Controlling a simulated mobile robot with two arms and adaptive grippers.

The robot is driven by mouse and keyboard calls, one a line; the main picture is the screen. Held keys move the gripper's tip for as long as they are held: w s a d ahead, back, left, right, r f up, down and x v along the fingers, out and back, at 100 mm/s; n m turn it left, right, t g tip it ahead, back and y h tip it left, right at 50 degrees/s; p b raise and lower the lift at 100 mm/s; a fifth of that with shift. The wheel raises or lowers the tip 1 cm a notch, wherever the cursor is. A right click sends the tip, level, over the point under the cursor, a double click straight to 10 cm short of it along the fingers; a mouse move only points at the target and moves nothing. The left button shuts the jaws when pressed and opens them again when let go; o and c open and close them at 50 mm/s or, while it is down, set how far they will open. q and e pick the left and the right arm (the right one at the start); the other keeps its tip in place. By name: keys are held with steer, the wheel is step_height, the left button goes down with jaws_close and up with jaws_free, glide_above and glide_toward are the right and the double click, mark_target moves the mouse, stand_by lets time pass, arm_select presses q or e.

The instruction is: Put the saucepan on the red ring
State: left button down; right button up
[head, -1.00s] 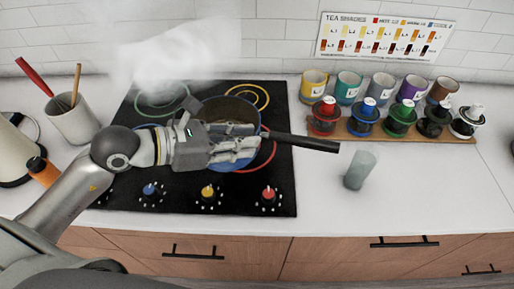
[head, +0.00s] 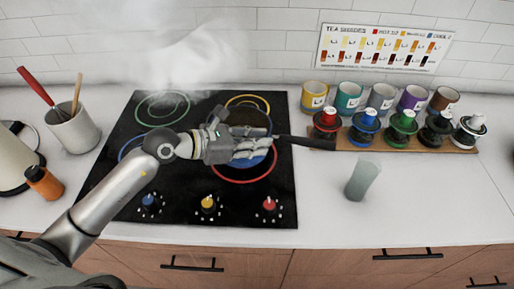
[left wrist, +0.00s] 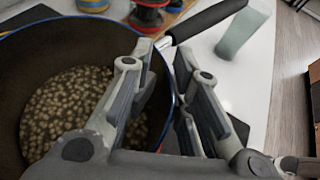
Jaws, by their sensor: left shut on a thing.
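The blue saucepan (head: 262,161) has a dark inside and a long black handle (head: 308,143) pointing right. It covers the space between the yellow ring (head: 262,101) and the rear part of the red ring (head: 243,181). Whether it touches the cooktop is unclear. My left gripper (head: 255,146) reaches over the pan and hides much of it. In the left wrist view, its fingers (left wrist: 165,92) are shut on the pan's rim (left wrist: 174,100), beside the handle (left wrist: 205,20). Small round beige pieces (left wrist: 70,105) lie inside the pan.
The black cooktop (head: 120,190) also has a green ring (head: 162,110) and a partly hidden blue ring (head: 130,143). A translucent cup (head: 362,180) stands to the right, near a board (head: 385,142) of colourful jars. A utensil crock (head: 75,130) stands left. White vapour hangs behind.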

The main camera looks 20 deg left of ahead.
arm_select(q)
steer(key=shift+w+f, duration=0.25)
steer(key=shift+f, duration=0.05)
step_height(320, 180, down, 2)
steer(key=shift+f+p, duration=0.1)
steer(key=shift+p, duration=0.4)
steer(key=shift+f, duration=0.2)
arm_select(e)
steer(key=shift+d+r, duration=0.25)
steer(key=shift+r, duration=0.3)
arm_select(q)
steer(key=shift+f, duration=0.15)
steer(key=c, duration=1.3)
jaws_free()
steer(key=shift+s+f, duration=0.1)
steer(key=shift+f, duration=0.05)
arm_select(e)
steer(key=shift+d+f, duration=0.1)
steer(key=shift+d, duration=0.05)
